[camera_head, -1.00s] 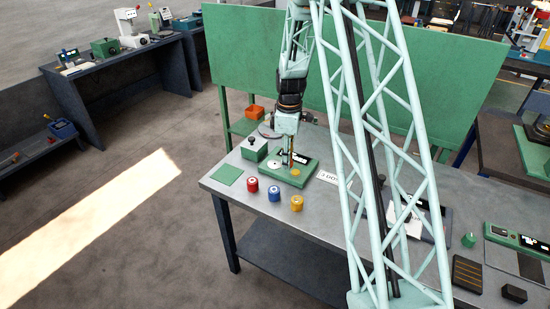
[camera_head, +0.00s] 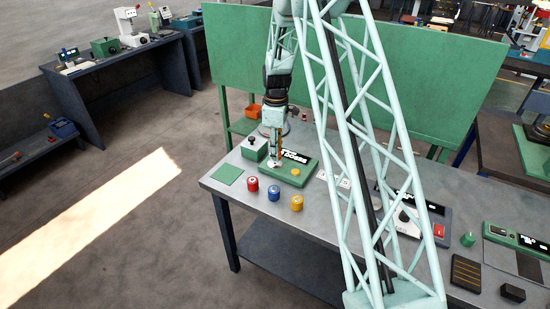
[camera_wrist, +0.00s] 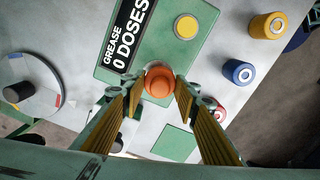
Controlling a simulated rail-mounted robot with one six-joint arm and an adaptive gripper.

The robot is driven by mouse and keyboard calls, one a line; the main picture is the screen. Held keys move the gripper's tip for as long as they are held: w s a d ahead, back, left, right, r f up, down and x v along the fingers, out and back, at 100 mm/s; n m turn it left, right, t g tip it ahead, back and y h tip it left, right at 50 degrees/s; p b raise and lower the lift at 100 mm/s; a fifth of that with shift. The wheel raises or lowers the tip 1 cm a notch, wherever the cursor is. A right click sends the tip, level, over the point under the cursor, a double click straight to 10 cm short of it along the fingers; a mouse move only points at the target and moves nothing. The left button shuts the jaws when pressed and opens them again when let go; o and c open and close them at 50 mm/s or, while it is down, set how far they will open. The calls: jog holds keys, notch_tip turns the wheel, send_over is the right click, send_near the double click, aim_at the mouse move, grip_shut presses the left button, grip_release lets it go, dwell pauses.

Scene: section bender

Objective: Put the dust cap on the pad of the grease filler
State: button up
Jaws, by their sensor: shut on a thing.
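The dust cap, a small rounded orange piece (camera_wrist: 160,83), is between my fingertips in the wrist view. My gripper (camera_wrist: 159,91) is shut on it. The grease filler (camera_head: 306,173) is a low green box with a black display reading "GREASE 0 DOSES" and a round yellow button (camera_wrist: 186,26). In the head view my gripper (camera_head: 272,162) is over the filler's left end, at the pale round pad (camera_head: 273,166). The cap and my fingers hide most of the pad. I cannot tell whether the cap touches it.
Red (camera_head: 252,184), blue (camera_head: 273,194) and yellow (camera_head: 297,203) cylinders stand in front of the filler. A green box with a black knob (camera_head: 250,152) is close on its left. A flat green square (camera_head: 231,173) lies near the table's left corner. Other devices stand to the right.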

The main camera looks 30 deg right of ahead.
jog(key=shift+w, duration=0.4)
jog(key=shift+f, duration=1.8)
jog(key=shift+f, duration=0.1)
jog(key=o, duration=0.8)
notch_tip(320, 180, up, 11)
jog(key=shift+r, duration=0.2)
jog(key=shift+a+r, duration=0.1)
jog(key=shift+r, duration=0.3)
jog(key=shift+s+r, duration=0.1)
